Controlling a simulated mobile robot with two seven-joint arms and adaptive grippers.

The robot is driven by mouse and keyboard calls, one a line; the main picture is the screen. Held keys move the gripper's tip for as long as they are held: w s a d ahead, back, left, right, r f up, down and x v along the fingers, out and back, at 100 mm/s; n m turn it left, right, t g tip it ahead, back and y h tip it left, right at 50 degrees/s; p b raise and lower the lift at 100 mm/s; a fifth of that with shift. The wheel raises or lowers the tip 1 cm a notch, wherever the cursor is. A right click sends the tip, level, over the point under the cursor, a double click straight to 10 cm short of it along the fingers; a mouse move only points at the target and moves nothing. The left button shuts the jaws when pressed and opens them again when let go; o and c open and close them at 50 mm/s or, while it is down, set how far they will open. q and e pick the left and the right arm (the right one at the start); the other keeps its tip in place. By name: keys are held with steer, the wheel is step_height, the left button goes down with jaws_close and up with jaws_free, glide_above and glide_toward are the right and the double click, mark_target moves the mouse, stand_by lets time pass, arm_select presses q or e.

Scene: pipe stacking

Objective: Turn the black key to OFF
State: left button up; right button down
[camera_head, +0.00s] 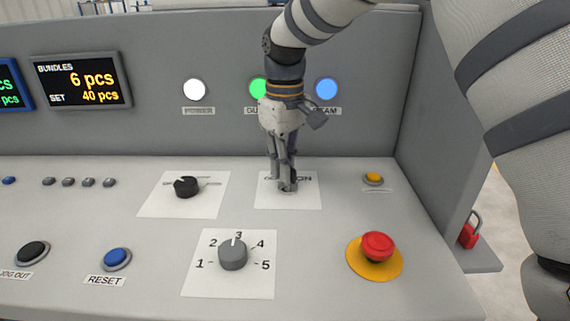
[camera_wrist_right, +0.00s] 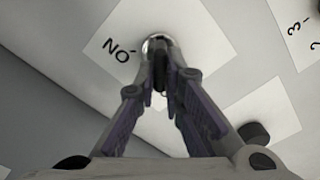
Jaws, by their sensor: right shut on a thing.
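My right gripper (camera_head: 288,184) reaches down onto a white plate (camera_head: 265,203) and is shut on the black key, which the fingers almost wholly hide in the head view. "ON" shows at the right of that plate; the label at its left is mostly covered by the fingers. In the right wrist view, the fingertips close around the dark key (camera_wrist_right: 161,60) in front of a round silver lock ring (camera_wrist_right: 152,40). The letters "NO" or "ON" (camera_wrist_right: 117,47), seen upside down, lie beside it. The key's exact angle cannot be told. My left gripper is not in view.
A black selector (camera_head: 186,187) stands left of the plate. A grey numbered dial (camera_head: 232,254), pointing at 3, stands in front. A red emergency button (camera_head: 377,246) and a small yellow button (camera_head: 373,178) are to the right. Lamps line the back panel; the white lamp (camera_head: 194,90) is leftmost.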

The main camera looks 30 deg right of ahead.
steer(key=shift+f, duration=0.1)
steer(key=c, duration=1.7)
jaws_free()
step_height(320, 180, up, 12)
